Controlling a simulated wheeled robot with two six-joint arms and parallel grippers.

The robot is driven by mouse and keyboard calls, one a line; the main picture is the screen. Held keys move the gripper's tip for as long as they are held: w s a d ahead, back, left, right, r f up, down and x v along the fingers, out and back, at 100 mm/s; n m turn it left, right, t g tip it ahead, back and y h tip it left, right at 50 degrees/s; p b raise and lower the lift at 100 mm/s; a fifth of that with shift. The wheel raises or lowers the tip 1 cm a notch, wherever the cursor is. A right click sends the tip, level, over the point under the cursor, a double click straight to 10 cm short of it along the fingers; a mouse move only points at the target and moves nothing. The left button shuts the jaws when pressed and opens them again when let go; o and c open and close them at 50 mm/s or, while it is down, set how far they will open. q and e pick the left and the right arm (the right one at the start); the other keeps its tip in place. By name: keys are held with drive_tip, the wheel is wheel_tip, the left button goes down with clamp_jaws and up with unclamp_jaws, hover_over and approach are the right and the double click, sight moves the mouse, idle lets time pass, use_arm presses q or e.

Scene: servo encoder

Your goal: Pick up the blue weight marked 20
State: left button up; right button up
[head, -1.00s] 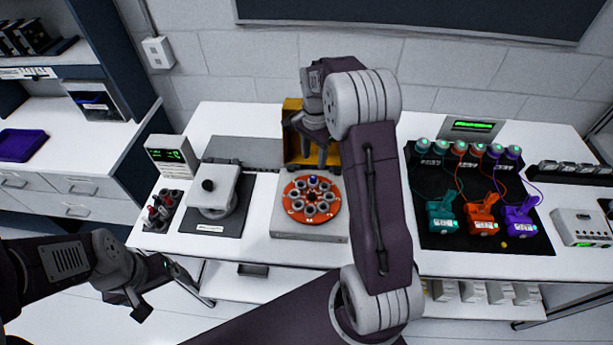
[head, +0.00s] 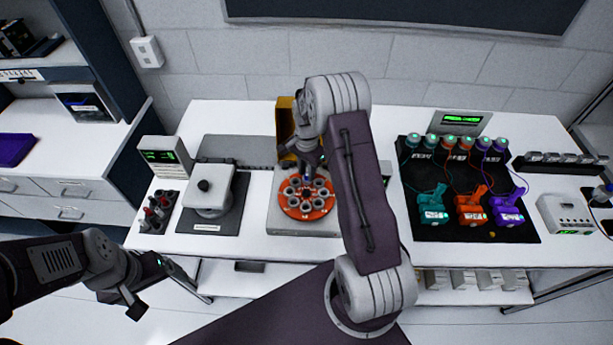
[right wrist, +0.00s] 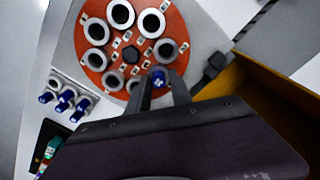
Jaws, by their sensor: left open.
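The orange disc (head: 296,211) with a ring of grey wells sits on a pale block in the middle of the table. It also shows in the right wrist view (right wrist: 101,58). A blue-topped weight (right wrist: 160,77) is at the disc's edge, between the fingertips of my right gripper (right wrist: 161,86). The white mark on its top is too blurred to read. I cannot tell whether the fingers press on it or whether it is seated in a well. The arm covers much of this in the head view. My left gripper (head: 150,290) is open and empty, low at the left.
Several other blue-topped pieces (right wrist: 63,101) stand beside the disc block. A yellow bin (right wrist: 268,98) is close behind the right gripper. A black mat (head: 462,226) with coloured clamps lies to the right. A grey instrument (head: 208,187) stands left of the disc.

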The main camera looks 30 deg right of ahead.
drive_tip(key=shift+s, duration=0.1)
clamp_jaws()
drive_tip(key=shift+s+d, duration=0.1)
drive_tip(key=shift+r, duration=0.1)
